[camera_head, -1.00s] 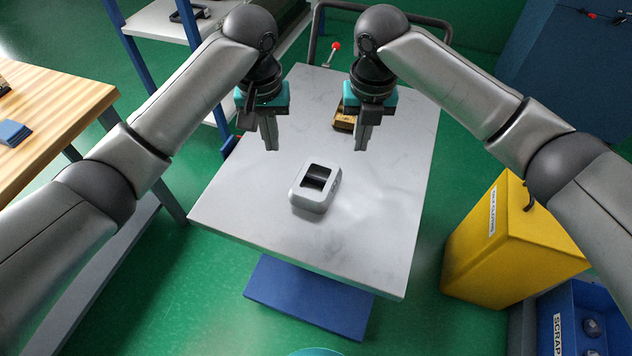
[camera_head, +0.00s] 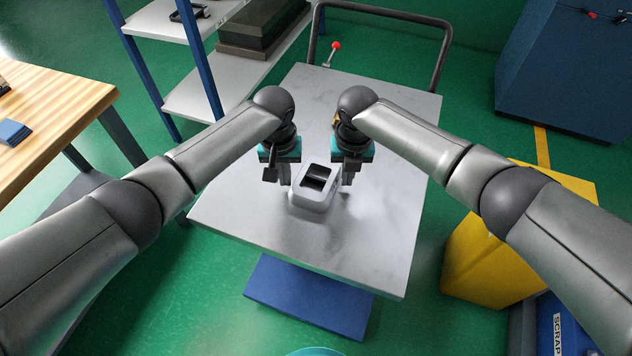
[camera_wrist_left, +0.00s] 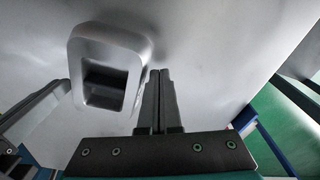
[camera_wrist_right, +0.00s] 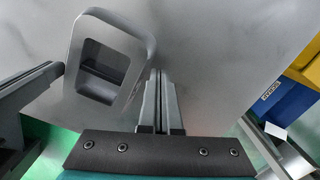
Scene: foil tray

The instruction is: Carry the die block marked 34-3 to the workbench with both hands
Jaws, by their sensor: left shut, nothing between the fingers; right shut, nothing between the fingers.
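The die block (camera_head: 318,186) is a light grey, rounded block with a dark rectangular opening in its top. It lies on the metal cart top; no marking on it can be read. It also shows in the left wrist view (camera_wrist_left: 108,68) and the right wrist view (camera_wrist_right: 105,58). My left gripper (camera_head: 284,184) is shut and empty, close beside the block's left side. My right gripper (camera_head: 347,184) is shut and empty, close beside its right side. Whether either touches the block cannot be told. The wooden workbench (camera_head: 60,100) stands at the left.
The cart top (camera_head: 270,228) is mostly bare around the block. A shelf rack (camera_head: 190,95) with a dark block stands behind left. A yellow bin (camera_head: 475,262) and blue scrap bin (camera_head: 550,330) stand at the right. A blue cabinet (camera_head: 570,75) stands at the back right.

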